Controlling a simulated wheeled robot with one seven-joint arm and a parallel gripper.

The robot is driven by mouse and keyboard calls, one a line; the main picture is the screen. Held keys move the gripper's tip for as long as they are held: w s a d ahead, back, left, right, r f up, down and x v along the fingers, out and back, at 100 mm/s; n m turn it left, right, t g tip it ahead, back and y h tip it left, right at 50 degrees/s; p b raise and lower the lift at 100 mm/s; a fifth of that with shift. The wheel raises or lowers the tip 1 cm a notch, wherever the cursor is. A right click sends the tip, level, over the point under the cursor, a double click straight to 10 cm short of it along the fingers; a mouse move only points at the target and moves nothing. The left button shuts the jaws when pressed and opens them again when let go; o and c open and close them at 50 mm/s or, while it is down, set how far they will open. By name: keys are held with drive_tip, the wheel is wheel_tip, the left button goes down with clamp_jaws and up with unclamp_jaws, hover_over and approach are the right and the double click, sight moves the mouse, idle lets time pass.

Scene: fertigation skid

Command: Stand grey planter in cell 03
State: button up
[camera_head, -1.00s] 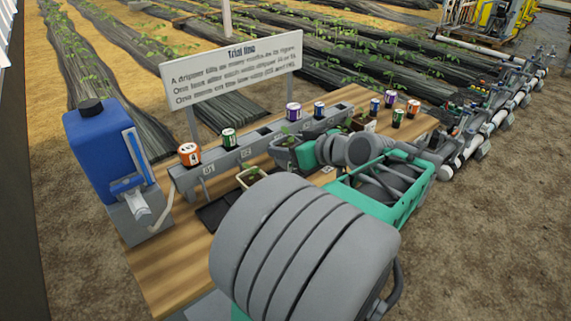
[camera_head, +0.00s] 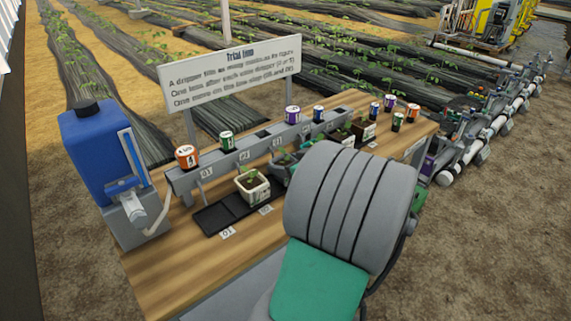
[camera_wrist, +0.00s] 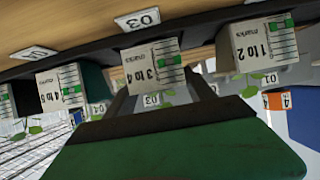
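The grey planter (camera_head: 281,163) stands low in the tray row beside the white planter, partly hidden by my arm in the head view. In the wrist view, a planter with a "3 to 4 marks" plate (camera_wrist: 152,66) is upside down in the middle, by the cell 03 card (camera_wrist: 138,19); it appears to be the grey one. My gripper (camera_wrist: 160,92) has its two dark fingers spread apart, one toward each side of that plate. I see no clear contact. The head view hides the fingers behind my arm.
The white planter (camera_head: 252,187) stands in the tray (camera_head: 213,219) close by. A "1 to 2" plate (camera_wrist: 264,45) and a "4 to 5" plate (camera_wrist: 60,87) flank the middle one. The dripper rail (camera_head: 185,178) runs behind, with several cans. A blue tank (camera_head: 100,145) is at left.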

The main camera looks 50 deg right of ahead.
drive_tip(key=o, duration=0.4)
drive_tip(key=shift+r, duration=0.15)
drive_tip(key=shift+s+r, duration=0.15)
drive_tip(key=shift+s, duration=0.05)
drive_tip(key=p+v, duration=0.1)
drive_tip(key=v, duration=1)
drive_tip(key=shift+s, duration=0.25)
drive_tip(key=shift+r, duration=0.1)
